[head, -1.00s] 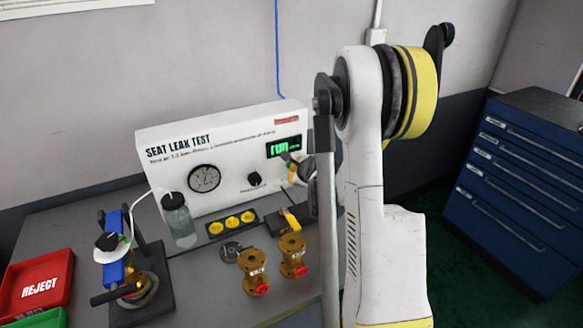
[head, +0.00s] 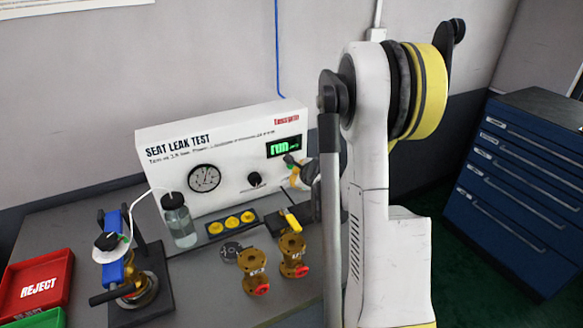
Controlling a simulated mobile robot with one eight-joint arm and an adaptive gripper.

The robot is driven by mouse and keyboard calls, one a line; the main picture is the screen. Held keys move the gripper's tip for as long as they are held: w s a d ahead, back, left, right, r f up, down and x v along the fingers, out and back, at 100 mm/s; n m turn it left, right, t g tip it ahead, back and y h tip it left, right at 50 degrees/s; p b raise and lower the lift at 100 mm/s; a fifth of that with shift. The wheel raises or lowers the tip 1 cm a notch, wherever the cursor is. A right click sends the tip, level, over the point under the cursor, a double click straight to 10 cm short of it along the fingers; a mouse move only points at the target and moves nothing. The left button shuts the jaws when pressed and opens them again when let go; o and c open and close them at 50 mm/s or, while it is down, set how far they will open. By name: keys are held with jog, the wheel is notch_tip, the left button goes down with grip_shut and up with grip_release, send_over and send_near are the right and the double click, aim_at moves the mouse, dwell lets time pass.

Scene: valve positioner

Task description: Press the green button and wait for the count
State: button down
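The white seat leak test box (head: 158,172) stands at the back of the bench. Its display (head: 284,147) shows green "run" text. My gripper (head: 291,161) is at the right part of the front panel, just below the display, and is largely covered by my own arm. The green button is not visible; my gripper and arm cover that part of the panel. I cannot tell whether the gripper touches the panel, or whether its fingers are open or shut. A round gauge (head: 204,179) and a black knob (head: 254,179) are on the panel.
Two brass valves (head: 255,272) (head: 293,256) stand in front of the box, near a tray of yellow caps (head: 232,223). A clear bottle (head: 178,221), a blue clamp fixture (head: 114,262) and a red reject tray (head: 68,275) are at left. A blue cabinet (head: 520,190) stands right.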

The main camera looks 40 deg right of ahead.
jog(key=shift+s, duration=0.1)
jog(key=shift+s+a+b, duration=0.15)
jog(key=shift+s+a, duration=0.05)
jog(key=shift+s, duration=0.6)
jog(key=shift+s+a+b, duration=0.1)
jog(key=shift+s+a, duration=0.1)
jog(key=shift+s, duration=0.55)
jog(key=shift+s+a+b, duration=0.15)
jog(key=shift+s+a, duration=0.05)
jog(key=shift+s, duration=0.6)
